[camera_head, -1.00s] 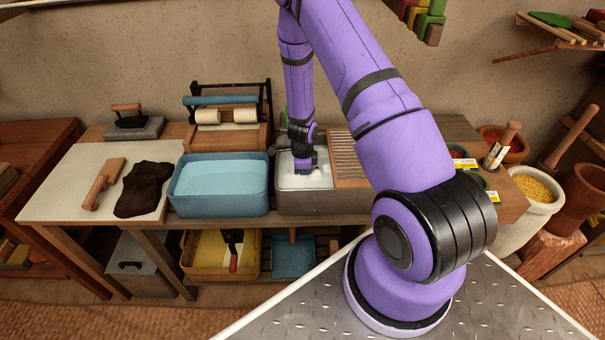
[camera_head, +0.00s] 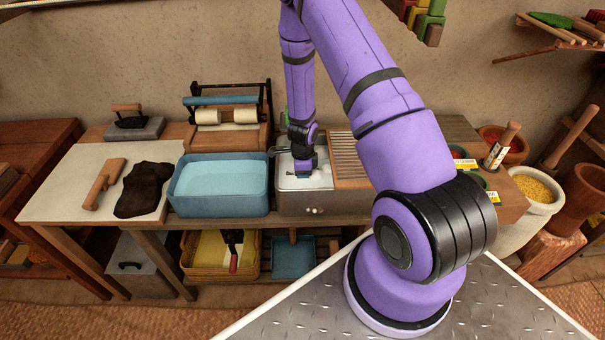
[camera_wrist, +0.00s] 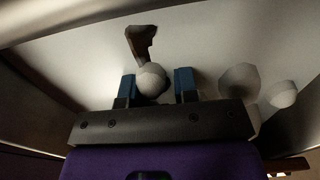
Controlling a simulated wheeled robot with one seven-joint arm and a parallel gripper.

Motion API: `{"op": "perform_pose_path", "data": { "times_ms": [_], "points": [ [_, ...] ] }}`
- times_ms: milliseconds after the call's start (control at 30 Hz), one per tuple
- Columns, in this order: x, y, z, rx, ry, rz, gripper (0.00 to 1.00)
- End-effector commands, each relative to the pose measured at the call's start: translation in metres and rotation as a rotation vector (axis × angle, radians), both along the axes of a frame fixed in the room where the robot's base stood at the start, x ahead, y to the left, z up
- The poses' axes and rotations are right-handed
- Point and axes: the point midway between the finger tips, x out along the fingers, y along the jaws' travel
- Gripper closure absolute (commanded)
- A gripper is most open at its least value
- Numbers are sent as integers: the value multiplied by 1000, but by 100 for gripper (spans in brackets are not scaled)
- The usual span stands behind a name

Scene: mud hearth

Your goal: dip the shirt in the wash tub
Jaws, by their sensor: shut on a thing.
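Other pale lumps (camera_wrist: 283,94) lie to the right. A dark brown crumpled cloth (camera_head: 143,190) lies on the white-topped board at left; I cannot tell whether it is the shirt. No other shirt shows clearly.
A blue basin of water (camera_head: 219,205) stands just left of the wash tub. A wooden-handled block (camera_head: 103,183) lies by the cloth. A roller wringer (camera_head: 227,110) stands behind the basin. The slatted board (camera_head: 350,158) flanks my gripper on the right.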

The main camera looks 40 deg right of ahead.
Motion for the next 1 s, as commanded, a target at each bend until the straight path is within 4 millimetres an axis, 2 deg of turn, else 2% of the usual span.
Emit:
{"op": "perform_pose_path", "data": {
  "times_ms": [533, 1000],
  "points": [
    [20, -13, -12, 0, 0, 0, 89],
    [4, -3, -2, 0, 0, -1, 89]
  ]
}}
